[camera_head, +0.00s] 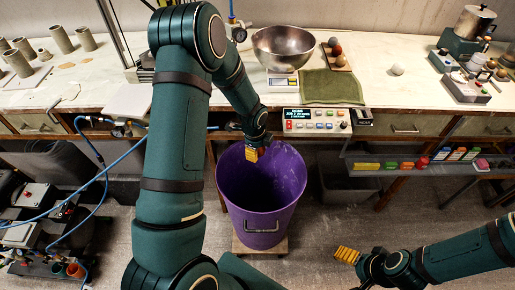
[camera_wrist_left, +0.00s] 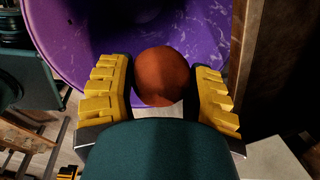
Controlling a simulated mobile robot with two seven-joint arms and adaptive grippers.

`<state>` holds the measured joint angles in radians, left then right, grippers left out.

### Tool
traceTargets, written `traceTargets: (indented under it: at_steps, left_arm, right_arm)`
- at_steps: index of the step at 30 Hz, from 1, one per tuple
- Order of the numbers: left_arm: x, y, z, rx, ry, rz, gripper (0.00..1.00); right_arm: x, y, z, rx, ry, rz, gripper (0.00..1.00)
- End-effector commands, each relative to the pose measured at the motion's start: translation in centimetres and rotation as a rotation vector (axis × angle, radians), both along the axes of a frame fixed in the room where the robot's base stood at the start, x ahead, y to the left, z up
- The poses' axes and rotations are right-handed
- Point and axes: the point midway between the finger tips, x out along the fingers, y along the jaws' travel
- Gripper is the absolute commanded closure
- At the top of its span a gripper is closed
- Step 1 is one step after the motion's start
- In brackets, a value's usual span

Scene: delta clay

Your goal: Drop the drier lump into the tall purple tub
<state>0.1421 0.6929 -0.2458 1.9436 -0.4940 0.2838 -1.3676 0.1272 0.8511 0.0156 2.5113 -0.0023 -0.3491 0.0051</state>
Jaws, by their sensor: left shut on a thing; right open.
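My left gripper (camera_head: 255,153) is over the far part of the tub's opening. In the left wrist view, my left gripper (camera_wrist_left: 163,88) is shut on a round orange-brown lump (camera_wrist_left: 162,76), with the tub beyond it. The lump is hidden in the head view. My right gripper (camera_head: 347,256) is open and empty, low at the right, apart from the tub.
A control panel (camera_head: 317,121) is at the bench's front edge, close behind the tub. Blue hoses (camera_head: 100,188) run at left.

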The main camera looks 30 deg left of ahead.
Motion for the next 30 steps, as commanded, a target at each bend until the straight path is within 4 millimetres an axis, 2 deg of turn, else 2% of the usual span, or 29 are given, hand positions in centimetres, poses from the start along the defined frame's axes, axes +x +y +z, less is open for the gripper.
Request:
traceTargets:
  at_steps: [15,26,27,28,29,30]
  left_arm:
    - [0.0,0.0,-5.3,0.001,0.000,0.000,0.88]
    - [0.0,0.0,-5.6,0.001,-0.001,0.001,0.88]
    - [0.0,0.0,-5.6,0.001,-0.001,0.001,0.30]
    - [0.0,0.0,-5.6,0.001,-0.001,0.001,0.19]
    - [0.0,0.0,-5.6,0.001,-0.001,0.001,0.15]
    - [0.0,0.0,-5.6,0.001,-0.001,0.001,0.15]
  right_arm:
    - [0.7,-0.1,-3.8,-0.003,-0.016,-0.004,0.20]
    - [0.8,-0.1,-3.9,-0.004,-0.019,-0.004,0.20]
    - [0.8,-0.1,-3.9,-0.004,-0.019,-0.004,0.20]
    - [0.8,-0.1,-3.9,-0.004,-0.019,-0.004,0.20]
    - [0.8,-0.1,-3.9,-0.004,-0.019,-0.004,0.20]
    - [0.8,-0.1,-3.9,-0.004,-0.019,-0.004,0.20]
